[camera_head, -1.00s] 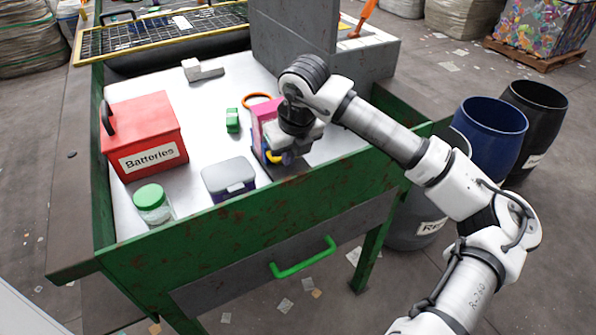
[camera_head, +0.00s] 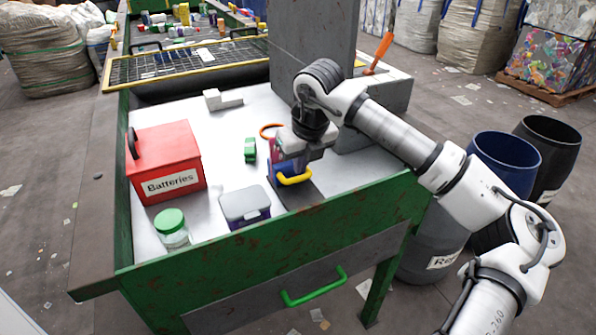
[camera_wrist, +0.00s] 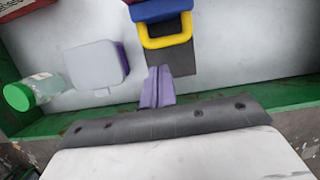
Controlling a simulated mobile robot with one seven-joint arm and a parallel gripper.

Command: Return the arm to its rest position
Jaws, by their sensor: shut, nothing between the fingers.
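My arm reaches in from the right in the head view, bent over the sorting table. My gripper (camera_wrist: 158,82) shows in the wrist view with its two fingers together and nothing between them. In the head view its fingertips are hard to make out against the things behind. A blue thing with a yellow handle (camera_head: 294,179) stands close to my gripper; in the wrist view the yellow handle (camera_wrist: 167,36) lies just beyond the fingertips, apart from them.
On the table (camera_head: 208,230) are a red Batteries box (camera_head: 168,150), a green-lidded jar (camera_head: 171,228), a grey-lidded container (camera_head: 246,205), a green block (camera_head: 250,150) and an orange ring (camera_head: 270,130). A grey upright panel (camera_head: 310,35) stands behind my wrist. Barrels (camera_head: 502,160) stand at right.

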